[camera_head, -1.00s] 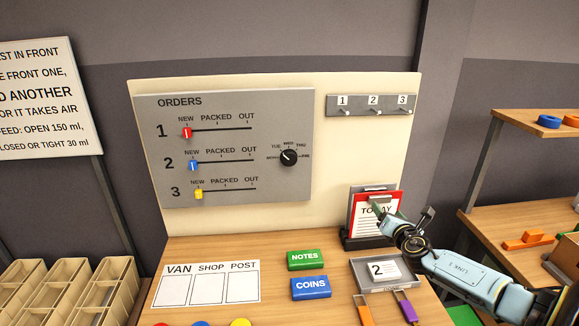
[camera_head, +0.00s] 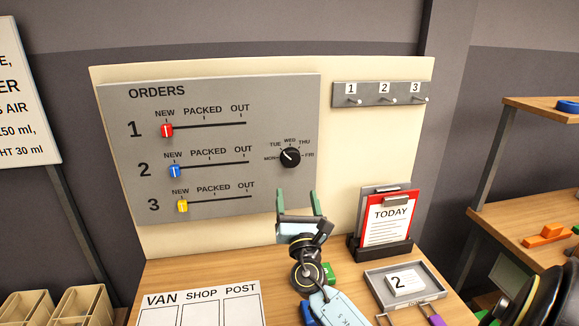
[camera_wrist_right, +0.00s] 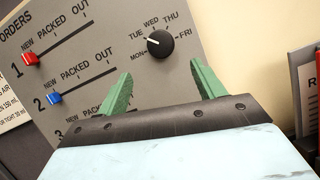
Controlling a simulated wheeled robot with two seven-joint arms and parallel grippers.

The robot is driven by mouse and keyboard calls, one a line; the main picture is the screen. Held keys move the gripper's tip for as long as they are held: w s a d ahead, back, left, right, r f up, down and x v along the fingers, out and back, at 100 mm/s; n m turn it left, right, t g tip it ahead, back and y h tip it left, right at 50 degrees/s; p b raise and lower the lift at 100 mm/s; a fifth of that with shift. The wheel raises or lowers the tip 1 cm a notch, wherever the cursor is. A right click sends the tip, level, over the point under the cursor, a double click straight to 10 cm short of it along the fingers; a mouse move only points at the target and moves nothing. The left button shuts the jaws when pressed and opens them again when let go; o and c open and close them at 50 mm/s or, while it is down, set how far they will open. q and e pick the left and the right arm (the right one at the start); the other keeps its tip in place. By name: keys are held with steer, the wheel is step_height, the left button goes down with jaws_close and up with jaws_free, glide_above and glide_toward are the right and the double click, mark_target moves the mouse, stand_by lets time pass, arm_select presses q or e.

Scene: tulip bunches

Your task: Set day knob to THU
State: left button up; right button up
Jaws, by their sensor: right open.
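The day knob (camera_head: 290,157) is a round black dial on the grey orders panel, ringed by the labels MON, TUE, WED, THU and FRI. Its white mark points up and left, about at TUE. The knob also shows in the right wrist view (camera_wrist_right: 160,43). My right gripper (camera_head: 298,199) has two green fingers spread apart with nothing between them. It is below the knob and apart from it. In the wrist view the fingertips (camera_wrist_right: 161,70) lie either side of the knob, short of it. My left gripper is not in view.
Red (camera_head: 167,131), blue (camera_head: 174,170) and yellow (camera_head: 182,206) sliders sit at NEW on the panel. Hooks on a grey strip (camera_head: 380,94) are at upper right. A TODAY clipboard (camera_head: 390,218) stands in a holder right of my gripper, above a tray (camera_head: 376,278).

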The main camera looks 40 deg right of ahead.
mark_target(291, 162)
steer(key=p+x, duration=0.1)
steer(key=x, duration=0.8)
steer(key=shift+w+d+r, duration=0.1)
steer(key=shift+w+d, duration=0.1)
steer(key=shift+w, duration=0.15)
steer(key=shift+w+d+r, duration=0.2)
steer(key=shift+w+d, duration=0.1)
steer(key=shift+w, duration=0.2)
steer(key=c, duration=1)
